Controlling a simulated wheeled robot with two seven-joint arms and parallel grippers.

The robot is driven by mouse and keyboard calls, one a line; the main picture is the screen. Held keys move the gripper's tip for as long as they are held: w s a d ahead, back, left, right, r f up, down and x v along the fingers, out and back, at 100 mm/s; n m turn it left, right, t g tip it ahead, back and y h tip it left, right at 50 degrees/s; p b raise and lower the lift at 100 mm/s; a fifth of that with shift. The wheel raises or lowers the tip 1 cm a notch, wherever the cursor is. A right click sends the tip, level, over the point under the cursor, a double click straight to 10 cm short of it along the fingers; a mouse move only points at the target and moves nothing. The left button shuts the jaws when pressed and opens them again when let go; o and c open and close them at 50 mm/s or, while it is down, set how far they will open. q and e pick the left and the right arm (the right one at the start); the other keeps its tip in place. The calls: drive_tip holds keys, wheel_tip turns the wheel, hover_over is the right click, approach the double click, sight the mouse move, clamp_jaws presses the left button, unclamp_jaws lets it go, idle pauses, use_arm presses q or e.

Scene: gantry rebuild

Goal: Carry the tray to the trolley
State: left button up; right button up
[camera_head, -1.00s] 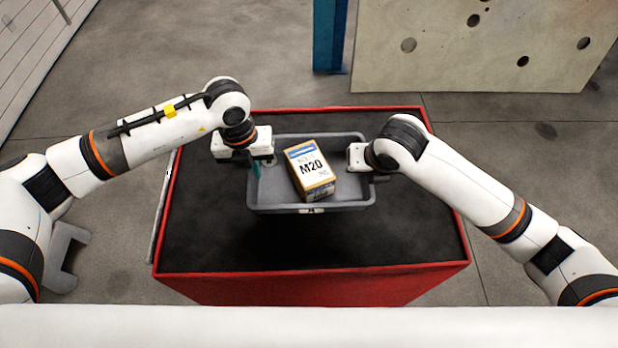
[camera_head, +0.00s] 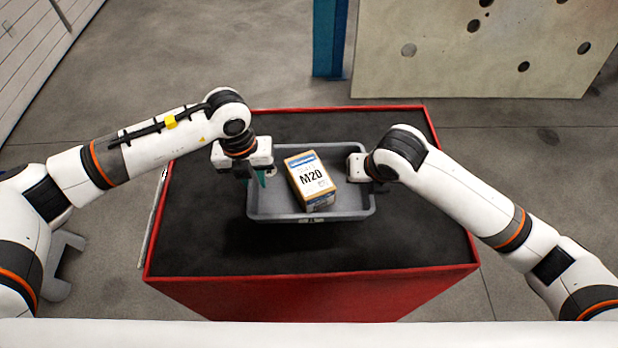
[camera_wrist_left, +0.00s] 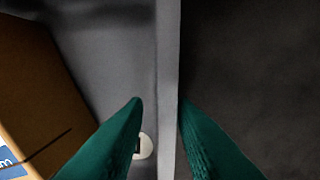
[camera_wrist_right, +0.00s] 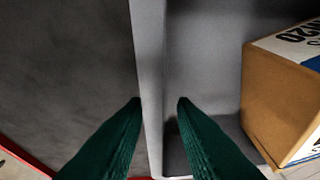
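The grey tray (camera_head: 285,217) is over the black top of a red-edged stand (camera_head: 400,255). My left gripper (camera_head: 256,178) is on the tray's left wall, with teal fingers (camera_wrist_left: 161,100) either side of that wall. My right gripper (camera_head: 366,178) is at the right wall; its fingers (camera_wrist_right: 160,100) straddle it too. Both are shut on the tray. A dark shadow lies in front of the tray; I cannot tell how high it is. I cannot tell whether the stand is the trolley.
A pale board with holes (camera_head: 470,50) stands behind, beside a blue post (camera_head: 330,40). A white slatted panel (camera_head: 40,45) is at the far left. The black top has bare room in front of the tray.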

use_arm(q)
drive_tip(key=shift+r, duration=0.1)
use_arm(e)
drive_tip(key=shift+s+r, duration=0.1)
drive_tip(key=shift+r, duration=0.2)
use_arm(q)
wheel_tip(320, 180, up, 12)
drive_tip(key=shift+a, duration=0.45)
use_arm(e)
drive_tip(key=v, duration=1.1)
drive_tip(key=shift+r, duration=0.2)
use_arm(q)
drive_tip(key=shift+s+f, duration=0.15)
drive_tip(key=shift+f, duration=0.05)
use_arm(e)
drive_tip(key=shift+s+f, duration=0.1)
drive_tip(key=shift+s, duration=0.15)
